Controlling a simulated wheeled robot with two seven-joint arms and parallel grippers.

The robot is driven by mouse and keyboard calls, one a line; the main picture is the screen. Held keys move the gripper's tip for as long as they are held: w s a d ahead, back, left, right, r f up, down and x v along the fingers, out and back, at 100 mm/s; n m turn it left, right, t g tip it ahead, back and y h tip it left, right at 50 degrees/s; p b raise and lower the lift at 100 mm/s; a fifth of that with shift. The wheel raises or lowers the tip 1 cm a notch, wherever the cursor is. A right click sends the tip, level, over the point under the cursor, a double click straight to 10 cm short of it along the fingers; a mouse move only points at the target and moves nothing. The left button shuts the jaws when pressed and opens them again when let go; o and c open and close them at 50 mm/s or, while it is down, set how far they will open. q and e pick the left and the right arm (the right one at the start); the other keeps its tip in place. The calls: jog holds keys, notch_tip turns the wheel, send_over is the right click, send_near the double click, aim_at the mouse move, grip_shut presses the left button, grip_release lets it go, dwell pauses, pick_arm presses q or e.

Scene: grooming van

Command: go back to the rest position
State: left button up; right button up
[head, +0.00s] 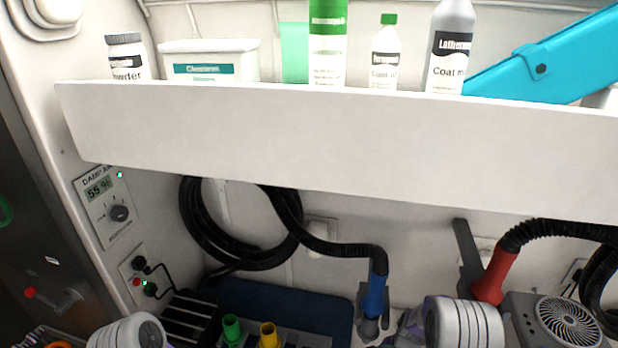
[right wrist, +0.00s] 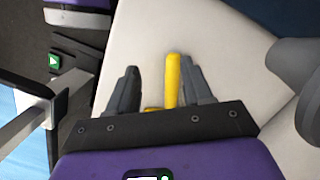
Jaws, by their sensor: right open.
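My right gripper (right wrist: 158,66) shows in the right wrist view with its two dark fingers apart. A yellow bar-shaped thing (right wrist: 173,80) shows between the fingers, close to the right-hand one; I cannot tell whether it touches. A pale surface (right wrist: 215,45) lies beyond the fingers. In the head view, pale rounded links of my arms show at the bottom left and bottom right, but neither gripper can be seen there. My left gripper is out of view.
A white shelf (head: 330,140) crosses the head view, bearing bottles, a white box (head: 210,62) and a turquoise case (head: 550,62). Below are a black hose (head: 200,225), a blue nozzle (head: 376,293), a red nozzle (head: 494,275), a fan unit (head: 560,322), and green (head: 232,328) and yellow handles (head: 268,335).

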jog(key=s+a+f+n+b, duration=0.1)
jog(key=s+a+f+n, duration=0.2)
jog(key=s, duration=0.3)
jog(key=s+a+f+n+y+b, duration=0.1)
jog(key=s+a+f+n, duration=0.2)
jog(key=s+a, duration=0.3)
jog(key=s+a+f+n+t+y+b, duration=0.1)
jog(key=s+a+f+n, duration=0.3)
jog(key=s, duration=0.3)
jog(key=shift+a+n, duration=0.2)
jog(key=shift+n, duration=0.4)
